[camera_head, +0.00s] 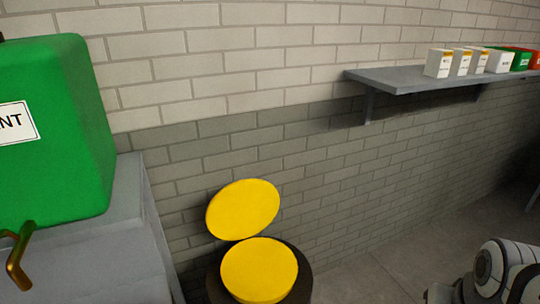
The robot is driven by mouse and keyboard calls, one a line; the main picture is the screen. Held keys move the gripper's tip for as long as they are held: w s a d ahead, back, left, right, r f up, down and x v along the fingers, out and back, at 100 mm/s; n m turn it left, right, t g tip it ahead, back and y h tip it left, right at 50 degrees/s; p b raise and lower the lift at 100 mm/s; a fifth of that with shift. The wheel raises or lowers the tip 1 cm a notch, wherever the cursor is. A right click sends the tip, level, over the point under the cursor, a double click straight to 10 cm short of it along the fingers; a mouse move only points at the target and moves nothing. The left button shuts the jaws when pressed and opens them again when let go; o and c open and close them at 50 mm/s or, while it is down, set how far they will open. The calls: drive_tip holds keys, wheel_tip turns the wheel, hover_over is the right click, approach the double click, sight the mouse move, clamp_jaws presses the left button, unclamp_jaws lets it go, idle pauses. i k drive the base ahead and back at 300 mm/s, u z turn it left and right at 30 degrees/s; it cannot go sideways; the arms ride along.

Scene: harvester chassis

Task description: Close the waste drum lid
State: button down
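The waste drum (306,285) is dark and stands on the floor at the bottom middle of the head view, cut off by the frame edge. Its top shows a round yellow surface (258,270). The yellow round lid (243,209) is raised and tilted up behind the drum, near the brick wall, its lower edge close to the drum's back rim. The lid is open. My gripper is not in view; only a white and dark part of my arm shows at the bottom right, apart from the drum.
A green container (60,130) with a white label and a brass tap (19,258) stands on a grey cabinet (90,262) at left, beside the drum. A grey wall shelf (400,80) holds several small boxes (460,62). Floor (375,280) right of the drum is clear.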

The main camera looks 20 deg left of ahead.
sight(241, 210)
drive_tip(key=u, duration=0.6)
drive_tip(key=i, duration=0.9)
drive_tip(key=u, duration=0.5)
drive_tip(key=k, duration=0.9)
drive_tip(key=u, duration=0.2)
drive_tip(key=i, duration=0.9)
drive_tip(key=z, duration=0.1)
